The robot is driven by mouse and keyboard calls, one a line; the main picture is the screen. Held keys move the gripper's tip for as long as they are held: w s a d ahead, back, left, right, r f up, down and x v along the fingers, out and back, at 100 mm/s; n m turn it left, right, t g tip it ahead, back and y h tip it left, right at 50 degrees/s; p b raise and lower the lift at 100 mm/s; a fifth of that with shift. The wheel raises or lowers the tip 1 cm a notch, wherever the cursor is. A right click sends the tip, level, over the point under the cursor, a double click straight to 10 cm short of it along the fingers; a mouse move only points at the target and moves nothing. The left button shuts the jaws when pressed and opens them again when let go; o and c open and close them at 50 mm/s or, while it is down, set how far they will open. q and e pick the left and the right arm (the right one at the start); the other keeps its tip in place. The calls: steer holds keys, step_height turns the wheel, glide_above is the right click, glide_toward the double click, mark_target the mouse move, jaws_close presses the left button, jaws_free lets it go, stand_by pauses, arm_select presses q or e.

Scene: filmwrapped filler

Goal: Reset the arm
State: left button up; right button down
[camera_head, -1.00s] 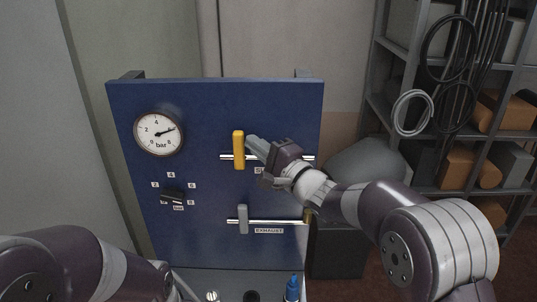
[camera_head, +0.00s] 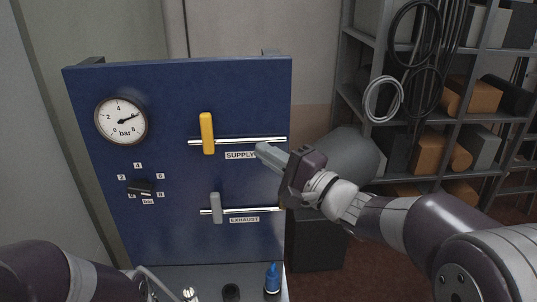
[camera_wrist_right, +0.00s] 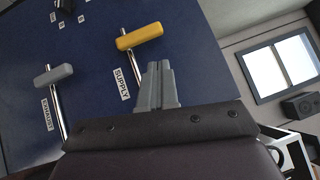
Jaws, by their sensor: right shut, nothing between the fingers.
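My right gripper (camera_head: 264,150) is shut and empty in front of the blue panel (camera_head: 170,220), just right of the SUPPLY label. Its closed fingers (camera_wrist_right: 158,82) point at the panel in the right wrist view. The yellow supply handle (camera_head: 207,133) sits on the upper rail, up and left of the fingertips and apart from them. The grey exhaust handle (camera_head: 216,207) sits on the lower rail; it also shows in the right wrist view (camera_wrist_right: 53,75). My left arm (camera_head: 50,272) shows at the bottom left; its gripper is not visible.
A gauge (camera_head: 121,120) and a black knob (camera_head: 141,187) are on the panel's left. A blue bottle (camera_head: 273,278) stands on the ledge below. A shelf (camera_head: 345,95) with boxes and hanging cables stands on the right. A rounded grey object (camera_head: 345,155) is behind my right gripper.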

steer(key=d+f+n+g+h+b, duration=0.1)
steer(key=d+f+n+g+h, duration=0.15)
steer(key=d+f+h, duration=0.5)
steer(key=d+f+n+g+h, duration=0.1)
steer(key=d+f+n+h, duration=0.35)
steer(key=f, duration=0.65)
steer(key=s+d+f+n+g+h+b, duration=0.1)
steer(key=s+f+n+g+b, duration=0.1)
steer(key=s+f+g, duration=0.2)
steer(key=s+f+n+g+b, duration=0.2)
steer(key=s+f+g, duration=0.3)
steer(key=s+f, duration=0.5)
steer(key=s, duration=0.6)
steer(key=shift+s+d+f+h, duration=0.15)
steer(key=shift+d+f+h, duration=0.25)
steer(key=shift+g, duration=0.25)
